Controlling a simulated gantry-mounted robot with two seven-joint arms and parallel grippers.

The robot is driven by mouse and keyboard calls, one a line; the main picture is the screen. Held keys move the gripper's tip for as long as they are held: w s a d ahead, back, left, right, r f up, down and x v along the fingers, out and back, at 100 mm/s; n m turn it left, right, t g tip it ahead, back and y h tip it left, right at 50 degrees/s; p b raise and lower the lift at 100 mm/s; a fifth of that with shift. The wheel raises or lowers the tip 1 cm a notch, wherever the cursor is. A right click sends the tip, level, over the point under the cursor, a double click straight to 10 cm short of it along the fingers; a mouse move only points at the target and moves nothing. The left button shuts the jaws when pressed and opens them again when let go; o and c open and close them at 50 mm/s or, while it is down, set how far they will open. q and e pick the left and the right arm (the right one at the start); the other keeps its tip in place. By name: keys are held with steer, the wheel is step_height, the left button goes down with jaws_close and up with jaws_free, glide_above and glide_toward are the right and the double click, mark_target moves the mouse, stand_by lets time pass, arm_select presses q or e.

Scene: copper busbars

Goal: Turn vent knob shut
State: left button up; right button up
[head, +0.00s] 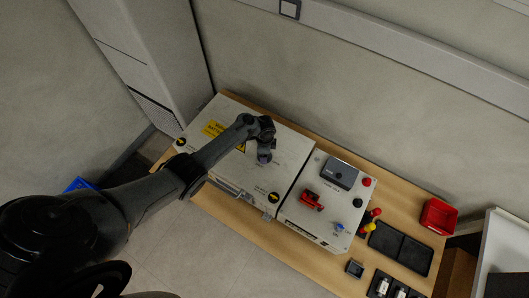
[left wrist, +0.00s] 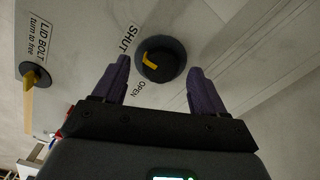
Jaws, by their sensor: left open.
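The vent knob (left wrist: 166,50) is a dark round knob with a yellow mark, seen in the left wrist view. It sits on a pale panel, with the words SHUT (left wrist: 128,38) and OPEN (left wrist: 138,89) printed on its left side. The yellow mark lies on the knob's left part; I cannot tell exactly which word it points at. My left gripper (left wrist: 159,65) is open, its two purple fingers on either side of the knob with gaps showing. In the head view my left gripper (head: 264,157) is over the white box (head: 235,184) and hides the knob. My right gripper is not in view.
A LID BOLT knob (left wrist: 35,75) is at the left in the wrist view. In the head view, a second white box (head: 292,213) carries a grey device (head: 339,173) and a red part (head: 311,201). A black tray (head: 400,247) and red bin (head: 438,215) are at right.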

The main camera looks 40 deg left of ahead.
arm_select(q)
step_height(320, 180, up, 9)
steer(key=p, duration=0.3)
steer(key=shift+r, duration=0.2)
